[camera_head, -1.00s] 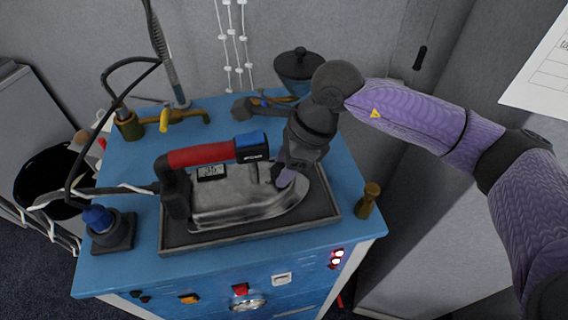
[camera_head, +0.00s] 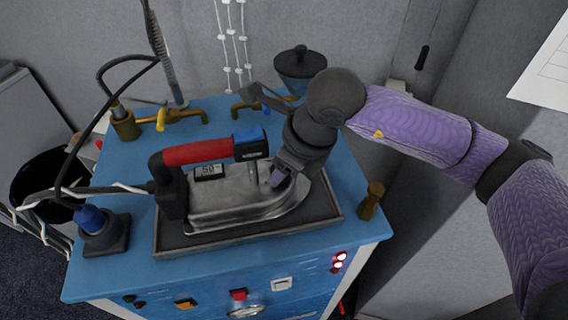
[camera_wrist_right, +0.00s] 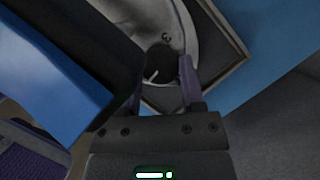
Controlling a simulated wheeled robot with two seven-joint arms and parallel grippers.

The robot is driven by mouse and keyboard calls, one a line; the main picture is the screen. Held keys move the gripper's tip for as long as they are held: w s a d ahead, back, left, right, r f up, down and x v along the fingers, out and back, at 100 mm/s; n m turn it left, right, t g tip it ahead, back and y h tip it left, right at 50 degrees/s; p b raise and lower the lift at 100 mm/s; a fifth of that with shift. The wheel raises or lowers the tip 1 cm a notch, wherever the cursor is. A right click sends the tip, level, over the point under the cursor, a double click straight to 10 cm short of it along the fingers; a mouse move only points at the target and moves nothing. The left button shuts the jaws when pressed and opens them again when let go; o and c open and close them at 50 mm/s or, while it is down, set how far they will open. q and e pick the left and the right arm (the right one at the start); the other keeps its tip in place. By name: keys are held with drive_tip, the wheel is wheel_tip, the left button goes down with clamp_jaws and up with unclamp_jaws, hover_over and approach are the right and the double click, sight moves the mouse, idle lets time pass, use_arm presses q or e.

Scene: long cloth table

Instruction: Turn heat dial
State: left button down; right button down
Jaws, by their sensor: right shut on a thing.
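A steam iron (camera_head: 230,200) with a red and black handle rests on a dark tray (camera_head: 205,245) on the blue workstation. Its small display (camera_head: 208,171) reads what looks like 50. My right gripper (camera_head: 278,180) reaches down onto the front part of the iron, under the blue end of the handle. In the right wrist view the dark round heat dial (camera_wrist_right: 162,62), with a pale pointer line, sits between the fingers of my right gripper (camera_wrist_right: 163,85), which are shut on it. The left finger is partly hidden by the blue and black handle end (camera_wrist_right: 75,60). My left gripper is not in view.
A small brass post (camera_head: 371,200) stands right of the tray. Brass taps (camera_head: 180,116) and a dark-lidded pot (camera_head: 300,68) are at the back. A blue plug in a dark base (camera_head: 103,230) stands front left. Red lights (camera_head: 340,260) glow on the front panel.

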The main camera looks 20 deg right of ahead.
idle(0.3)
drive_tip(key=shift+c, duration=1)
unclamp_jaws()
drive_tip(key=v, duration=1)
drive_tip(key=shift+p, duration=0.4)
drive_tip(key=shift+a, duration=0.1)
